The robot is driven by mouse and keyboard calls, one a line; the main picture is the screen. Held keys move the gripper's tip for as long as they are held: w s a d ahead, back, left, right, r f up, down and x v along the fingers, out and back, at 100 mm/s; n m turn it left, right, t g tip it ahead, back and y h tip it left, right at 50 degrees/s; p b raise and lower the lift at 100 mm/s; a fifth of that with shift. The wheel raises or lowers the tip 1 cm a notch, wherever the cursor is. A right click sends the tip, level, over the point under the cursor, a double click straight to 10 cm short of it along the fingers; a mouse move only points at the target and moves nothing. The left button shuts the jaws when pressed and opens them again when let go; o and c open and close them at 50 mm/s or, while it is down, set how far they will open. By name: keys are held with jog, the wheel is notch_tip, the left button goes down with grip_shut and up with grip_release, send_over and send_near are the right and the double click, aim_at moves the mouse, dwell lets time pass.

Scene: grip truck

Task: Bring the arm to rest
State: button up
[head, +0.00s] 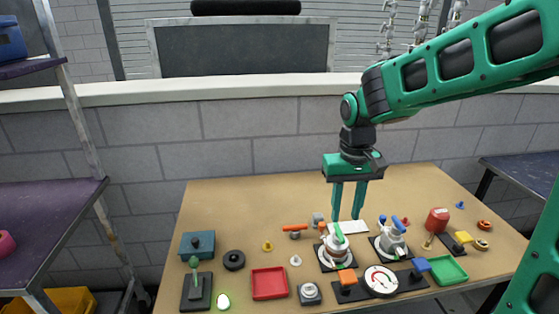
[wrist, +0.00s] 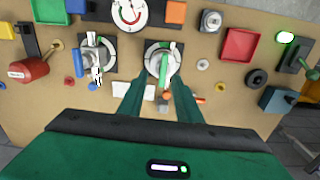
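My gripper (head: 346,214) hangs pointing down above the back middle of the wooden table (head: 230,205). Its two green fingers stand apart with nothing between them, so it is open and empty. In the wrist view my gripper (wrist: 158,92) also shows a clear gap between the fingers. A valve with a green handle (head: 339,233) stands on the table in front of the fingers; it also shows just beyond the fingertips in the wrist view (wrist: 164,66). The fingers look apart from it. My arm reaches in from the right.
A grey valve with a blue handle (head: 393,238), a red tray (head: 270,283), a green tray (head: 447,270), a gauge (head: 381,281) and a red cylinder (head: 437,220) crowd the table. The back left of the table is bare. A brick wall (head: 250,140) stands behind.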

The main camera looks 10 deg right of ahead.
jog(key=s+d+m, duration=0.3)
jog(key=s+d, duration=0.5)
jog(key=s, duration=0.3)
jog(key=s+d+m, duration=0.3)
jog(key=s+d, duration=0.5)
jog(key=s, duration=0.4)
jog(key=shift+d, duration=0.3)
jog(key=shift+w, duration=0.15)
jog(key=shift+w+f, duration=0.15)
jog(key=shift+w, duration=0.35)
